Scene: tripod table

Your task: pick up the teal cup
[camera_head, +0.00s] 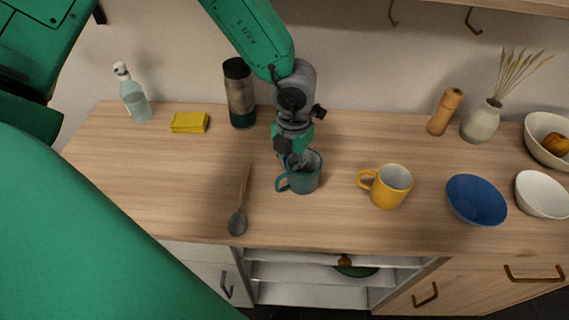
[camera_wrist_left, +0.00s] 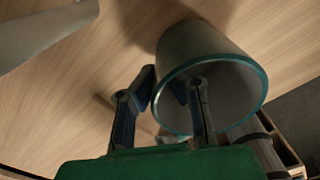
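The teal cup (camera_head: 306,177) stands upright on the wooden table, with its handle to the left in the head view. My left gripper (camera_head: 292,160) reaches down from above at the cup's rim. In the left wrist view the cup (camera_wrist_left: 232,62) fills the upper right, its mouth facing the camera. My left gripper (camera_wrist_left: 165,88) has one finger outside the cup wall and the other inside the mouth. The fingers are apart, with the wall between them; firm contact is not clear. My right gripper is not in view.
A yellow mug (camera_head: 392,187) stands right of the cup, and a wooden spoon (camera_head: 239,215) lies to its left. A dark flask (camera_head: 239,95) and yellow sponge (camera_head: 189,122) are behind. A blue bowl (camera_head: 476,200) is further right.

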